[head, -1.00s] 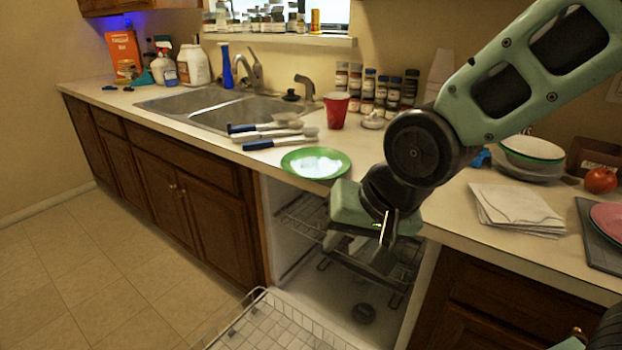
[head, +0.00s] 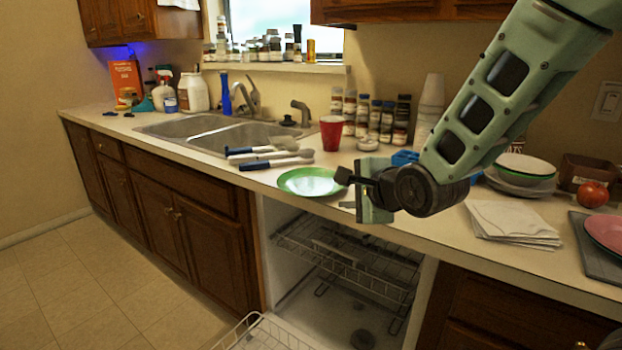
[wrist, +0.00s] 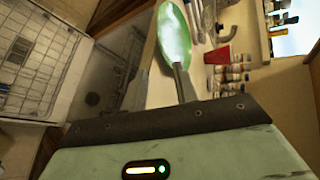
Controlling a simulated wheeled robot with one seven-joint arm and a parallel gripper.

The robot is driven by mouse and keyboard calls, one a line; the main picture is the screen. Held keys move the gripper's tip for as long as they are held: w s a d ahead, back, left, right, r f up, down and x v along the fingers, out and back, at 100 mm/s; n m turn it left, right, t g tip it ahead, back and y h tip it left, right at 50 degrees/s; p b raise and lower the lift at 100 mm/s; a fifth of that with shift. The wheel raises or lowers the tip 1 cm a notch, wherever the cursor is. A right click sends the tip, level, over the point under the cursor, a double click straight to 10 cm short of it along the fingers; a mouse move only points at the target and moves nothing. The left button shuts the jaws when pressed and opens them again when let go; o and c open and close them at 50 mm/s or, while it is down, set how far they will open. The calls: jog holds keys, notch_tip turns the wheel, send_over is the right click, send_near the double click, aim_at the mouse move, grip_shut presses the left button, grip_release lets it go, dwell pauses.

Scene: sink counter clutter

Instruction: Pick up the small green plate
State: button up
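The small green plate (head: 310,182) lies flat near the counter's front edge, above the open dishwasher. It has a green rim and a pale, shiny centre. My gripper (head: 345,190) is just to the right of it in the head view, at about counter height, with no contact that I can make out. In the wrist view the plate (wrist: 174,38) shows beyond a narrow grey finger (wrist: 183,84) that points toward it. Nothing is seen held.
Brushes (head: 275,162) lie just behind the plate, with a red cup (head: 331,133) and spice jars further back. The sink (head: 240,137) is to the left. Folded napkins (head: 512,224) and stacked bowls (head: 525,168) are to the right. The dishwasher rack (head: 340,262) is below the counter.

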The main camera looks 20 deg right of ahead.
jog(key=p+x, duration=0.6)
jog(key=x, duration=0.8)
grip_shut()
